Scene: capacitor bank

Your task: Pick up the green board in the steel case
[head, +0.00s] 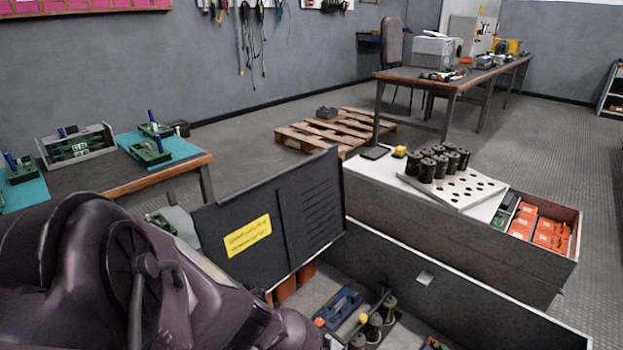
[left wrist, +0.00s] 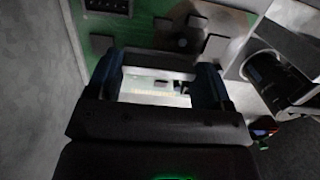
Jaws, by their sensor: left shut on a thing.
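The green board (left wrist: 228,22) fills the upper part of the left wrist view, with grey square blocks and a black connector on it. My left gripper (left wrist: 158,78) is over it, its two blue-dark fingers apart and shut on a part of the board; the exact grip is dim. In the head view my purple left arm covers the lower left, and its gripper is hidden. The steel case (head: 465,290) stands open at the bottom, with its dark panel (head: 310,205) bearing a yellow label upright. I cannot make out the held board in the head view. My right gripper is not in view.
Inside the case are orange and dark cylinders (head: 375,325) and a blue part (head: 338,308). A perforated tray (head: 465,188) with dark cylinders sits on the adjoining cabinet. A bench (head: 150,180) with other green boards is at left. A pallet (head: 335,130) lies behind.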

